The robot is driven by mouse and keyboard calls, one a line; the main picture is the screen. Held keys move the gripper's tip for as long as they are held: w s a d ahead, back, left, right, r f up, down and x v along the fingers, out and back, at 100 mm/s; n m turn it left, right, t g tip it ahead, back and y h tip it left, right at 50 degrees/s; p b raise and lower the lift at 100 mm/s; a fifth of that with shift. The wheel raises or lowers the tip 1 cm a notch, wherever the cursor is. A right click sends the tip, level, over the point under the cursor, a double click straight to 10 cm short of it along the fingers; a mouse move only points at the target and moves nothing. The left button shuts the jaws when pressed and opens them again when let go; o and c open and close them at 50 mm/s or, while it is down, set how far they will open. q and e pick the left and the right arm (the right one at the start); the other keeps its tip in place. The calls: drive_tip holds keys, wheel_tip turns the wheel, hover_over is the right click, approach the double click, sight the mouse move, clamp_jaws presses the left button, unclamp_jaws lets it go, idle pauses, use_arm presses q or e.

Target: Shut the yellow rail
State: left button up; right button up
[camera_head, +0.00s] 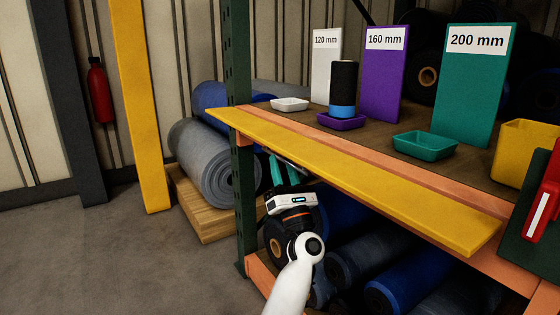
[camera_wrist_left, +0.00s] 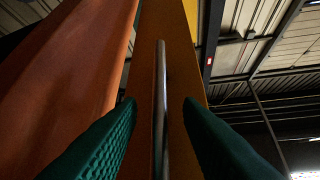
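The yellow rail (camera_head: 360,180) is a long flat board along the front of the shelf, sticking out from the orange beam. In the left wrist view its shaded underside (camera_wrist_left: 182,60) carries a thin metal bar (camera_wrist_left: 161,80), like a handle. My left gripper (camera_head: 287,170) is below the rail near its far left end, fingers pointing up, its tips partly hidden. In the left wrist view the left gripper (camera_wrist_left: 158,104) is open, with a finger on each side of the bar and gaps showing. My right gripper is not in view.
On the shelf stand a white tray (camera_head: 290,104), a purple tray (camera_head: 341,122) holding a dark roll (camera_head: 344,83), and a green tray (camera_head: 424,146). A green post (camera_head: 240,190) stands left of my gripper. Rolls (camera_head: 355,260) lie below. Floor at left is clear.

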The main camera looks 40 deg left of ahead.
use_arm(q)
drive_tip(key=shift+x, duration=1.25)
clamp_jaws()
drive_tip(key=shift+w, duration=0.1)
